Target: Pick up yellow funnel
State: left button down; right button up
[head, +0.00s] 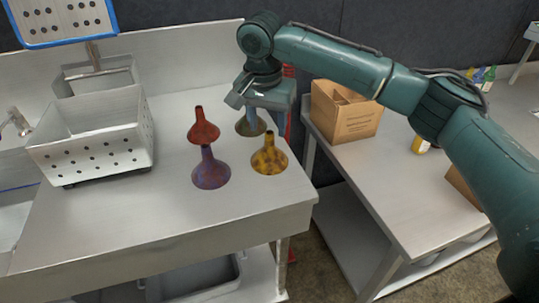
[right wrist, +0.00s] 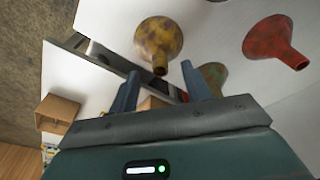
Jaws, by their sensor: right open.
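The yellow funnel (head: 269,160) stands mouth down, spout up, on the steel counter, at the right of a group of funnels. In the right wrist view the yellow funnel (right wrist: 158,40) lies beyond my fingertips, its spout pointing toward the gap between them. My right gripper (head: 252,112) is open and empty, above and behind the yellow funnel in the head view. It also shows in the right wrist view (right wrist: 159,78), with both fingers apart. It does not visibly touch the yellow funnel. My left gripper is not in view.
A red funnel (head: 203,130), a purple funnel (head: 211,175) and an olive funnel (head: 243,127), partly hidden by my right gripper, stand close by. A perforated metal bin (head: 90,150) is at left. A cardboard box (head: 345,117) sits on the right table. The counter front is clear.

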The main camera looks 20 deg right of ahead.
aim_at(269, 133)
jog(key=f, duration=0.4)
jog(key=shift+w+d+f, duration=0.3)
jog(key=shift+w+d, duration=0.1)
jog(key=c, duration=1)
notch_tip(269, 133, up, 10)
jog(key=shift+r, duration=0.1)
